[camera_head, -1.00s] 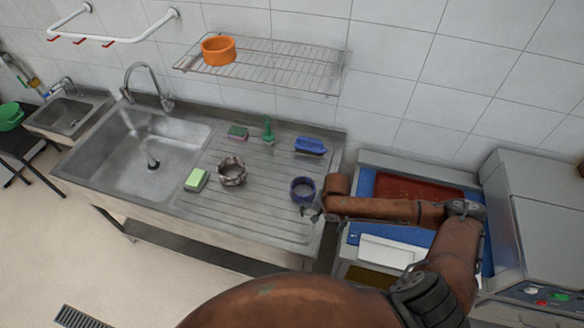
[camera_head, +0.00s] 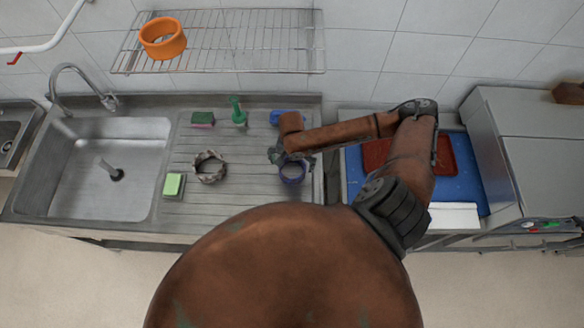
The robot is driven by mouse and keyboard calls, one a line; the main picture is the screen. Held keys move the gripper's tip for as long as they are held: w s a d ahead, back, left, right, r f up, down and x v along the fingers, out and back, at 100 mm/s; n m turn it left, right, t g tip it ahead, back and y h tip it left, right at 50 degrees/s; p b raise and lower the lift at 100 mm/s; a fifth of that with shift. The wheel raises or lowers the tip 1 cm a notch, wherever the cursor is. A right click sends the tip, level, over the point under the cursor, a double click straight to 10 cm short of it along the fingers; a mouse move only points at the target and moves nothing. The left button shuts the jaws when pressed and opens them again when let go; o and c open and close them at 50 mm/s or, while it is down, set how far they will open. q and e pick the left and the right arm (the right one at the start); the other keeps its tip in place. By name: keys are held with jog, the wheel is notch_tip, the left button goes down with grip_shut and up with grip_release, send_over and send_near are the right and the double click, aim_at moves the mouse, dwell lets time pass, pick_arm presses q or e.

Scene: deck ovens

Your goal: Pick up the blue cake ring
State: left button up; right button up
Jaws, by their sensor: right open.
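The blue cake ring (camera_head: 292,177), a dark blue-violet open ring, stands on the ribbed steel drainboard near its right end. My right gripper (camera_head: 276,157) is over the upper left part of the ring, and my brown right arm comes in from the right. The gripper is open and looks empty. The arm's end hides part of the ring's far rim, and I cannot tell whether a finger touches it. My left gripper is out of view.
A mottled grey ring (camera_head: 209,167) and a green-yellow sponge (camera_head: 174,185) lie to the left. Behind are another sponge (camera_head: 203,119), a green bottle (camera_head: 238,113) and a partly hidden blue brush (camera_head: 284,116). The sink (camera_head: 100,170) is left.

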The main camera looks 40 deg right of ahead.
aim_at(292, 173)
jog(key=f, duration=0.3)
jog(key=shift+w+d+f+p, duration=0.2)
jog(key=shift+f+p, duration=0.2)
jog(key=shift+f, duration=0.55)
jog(key=shift+s, duration=0.1)
jog(key=shift+c, duration=1.4)
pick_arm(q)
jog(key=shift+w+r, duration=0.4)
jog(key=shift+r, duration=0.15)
pick_arm(e)
jog(key=c, duration=1)
jog(key=shift+c, duration=0.2)
